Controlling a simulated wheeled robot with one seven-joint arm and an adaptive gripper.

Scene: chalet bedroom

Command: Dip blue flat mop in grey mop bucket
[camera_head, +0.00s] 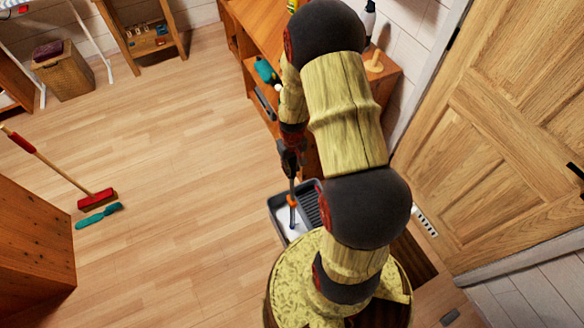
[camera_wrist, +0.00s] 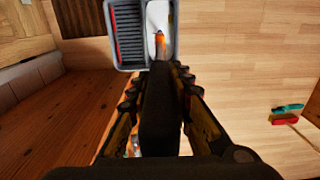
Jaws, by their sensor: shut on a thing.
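The grey mop bucket (camera_head: 309,204) stands on the floor beside the wooden furniture, with a dark ribbed section on one side and a whitish compartment on the other. It shows at the top of the wrist view (camera_wrist: 130,36). My gripper (camera_head: 291,162) is shut on the mop's dark handle, also seen from behind in the wrist view (camera_wrist: 160,88). The mop (camera_head: 292,199) is held nearly upright, its orange joint over the whitish compartment. A small blue bit shows at its lower end. I cannot tell whether the head touches the bucket's inside.
A red broom (camera_head: 97,198) and a teal brush (camera_head: 99,216) lie on the open floor at left. A wooden cabinet (camera_head: 32,225) stands at lower left, a wicker basket (camera_head: 66,75) behind. Wooden furniture (camera_head: 262,35) is beyond the bucket; a wooden door (camera_head: 510,130) is at right.

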